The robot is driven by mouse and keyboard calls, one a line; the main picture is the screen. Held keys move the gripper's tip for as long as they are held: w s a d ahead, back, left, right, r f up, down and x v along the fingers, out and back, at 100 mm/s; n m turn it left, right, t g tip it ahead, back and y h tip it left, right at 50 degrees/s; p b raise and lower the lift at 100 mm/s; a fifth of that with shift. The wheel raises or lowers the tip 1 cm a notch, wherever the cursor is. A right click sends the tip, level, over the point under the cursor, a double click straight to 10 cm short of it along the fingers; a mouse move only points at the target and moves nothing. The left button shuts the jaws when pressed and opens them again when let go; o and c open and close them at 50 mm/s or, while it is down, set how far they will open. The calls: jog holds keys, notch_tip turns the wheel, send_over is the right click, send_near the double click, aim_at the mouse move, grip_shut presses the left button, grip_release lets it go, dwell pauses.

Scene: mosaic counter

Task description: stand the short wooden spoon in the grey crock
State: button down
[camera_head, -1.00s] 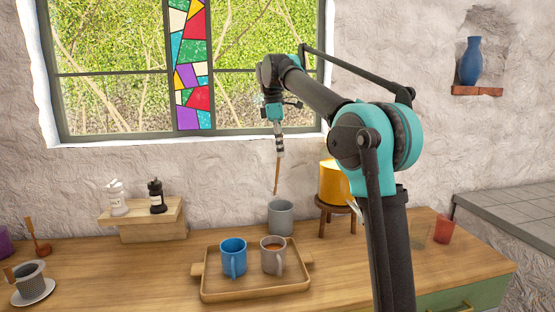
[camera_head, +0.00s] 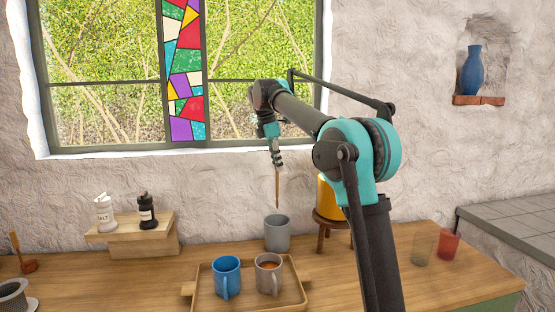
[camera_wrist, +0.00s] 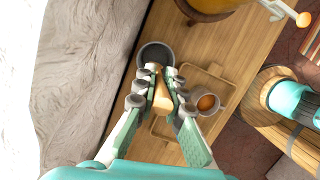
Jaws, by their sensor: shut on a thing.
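The short wooden spoon (camera_head: 277,190) hangs nearly upright from my gripper (camera_head: 276,160), its slim end pointing down. The grey crock (camera_head: 277,236) stands on the wooden counter behind the tray. In the head view the spoon's lower tip is just above the crock's rim, apart from it. In the wrist view my gripper (camera_wrist: 161,88) is shut on the spoon (camera_wrist: 162,98), whose near end shows between the fingers. The crock (camera_wrist: 143,61) opens just beyond the fingertips, and the fingers and spoon hide part of it.
A wooden tray (camera_head: 245,307) holds a blue mug (camera_head: 226,275) and a grey mug (camera_head: 267,280) in front of the crock. A yellow pot (camera_head: 327,198) on a wooden stool (camera_head: 329,215) stands close at right. Salt and pepper shakers stand on a riser (camera_head: 140,234) at left.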

aim_at(277, 197)
jog(key=shift+s+a+f+x, duration=0.15)
jog(key=shift+a+x, duration=0.25)
jog(key=shift+x, duration=1.4)
jog(key=shift+s+a+f+x, duration=0.15)
jog(key=shift+a+x, duration=0.25)
jog(key=shift+x, duration=1.35)
jog(key=shift+s+a+x, duration=0.15)
jog(key=shift+a+x, duration=0.25)
jog(key=shift+x, duration=1.4)
jog(key=c, duration=1.5)
grip_release()
jog(key=shift+c, duration=0.2)
jog(key=v, duration=1.2)
jog(key=shift+s+f, duration=0.1)
